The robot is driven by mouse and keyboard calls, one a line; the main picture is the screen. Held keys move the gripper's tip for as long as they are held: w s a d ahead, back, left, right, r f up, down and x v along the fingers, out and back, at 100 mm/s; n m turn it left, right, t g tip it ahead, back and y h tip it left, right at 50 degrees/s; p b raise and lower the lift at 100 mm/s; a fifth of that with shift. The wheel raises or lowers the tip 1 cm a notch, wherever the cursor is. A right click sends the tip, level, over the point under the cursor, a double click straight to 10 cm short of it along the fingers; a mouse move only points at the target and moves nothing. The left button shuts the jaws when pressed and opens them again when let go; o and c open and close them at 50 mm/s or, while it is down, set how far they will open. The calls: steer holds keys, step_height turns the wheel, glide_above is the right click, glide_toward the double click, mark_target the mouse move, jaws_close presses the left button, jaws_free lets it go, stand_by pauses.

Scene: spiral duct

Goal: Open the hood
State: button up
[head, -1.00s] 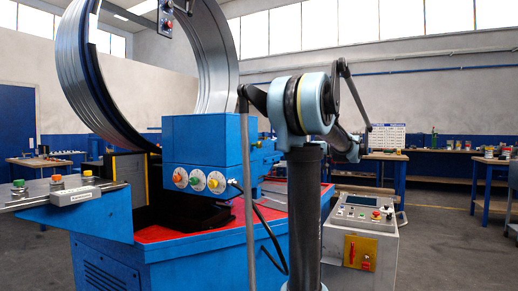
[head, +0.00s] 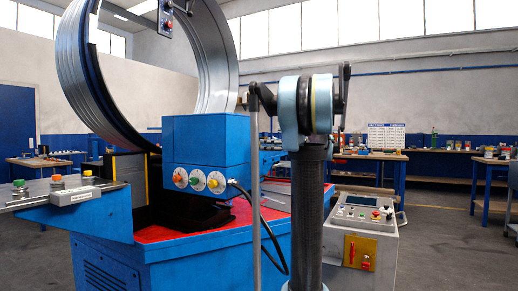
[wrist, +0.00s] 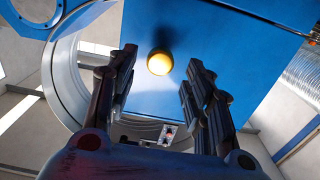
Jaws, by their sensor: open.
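In the wrist view, a flat blue panel (wrist: 222,62) with a round yellow knob (wrist: 160,62) fills the middle; I take this panel for the hood, though I cannot be sure. My gripper (wrist: 162,58) is open, its two dark fingers on either side of the knob in the picture. The gap to the knob is hard to judge, and no contact shows. In the head view, my gripper is out of sight. The blue machine housing (head: 205,142) there carries several coloured knobs on its front.
A large ribbed metal ring (head: 215,60) stands on the machine; part shows in the wrist view (wrist: 70,85). A grey control console (head: 362,232) stands to the right. A side shelf with buttons (head: 60,195) juts out left. Open floor (head: 440,240) lies right of the console.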

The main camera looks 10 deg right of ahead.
mark_target(259, 145)
steer(key=shift+x, duration=2.55)
jaws_close()
steer(key=shift+d, duration=0.2)
steer(key=shift+a, duration=0.1)
steer(key=shift+r, duration=0.1)
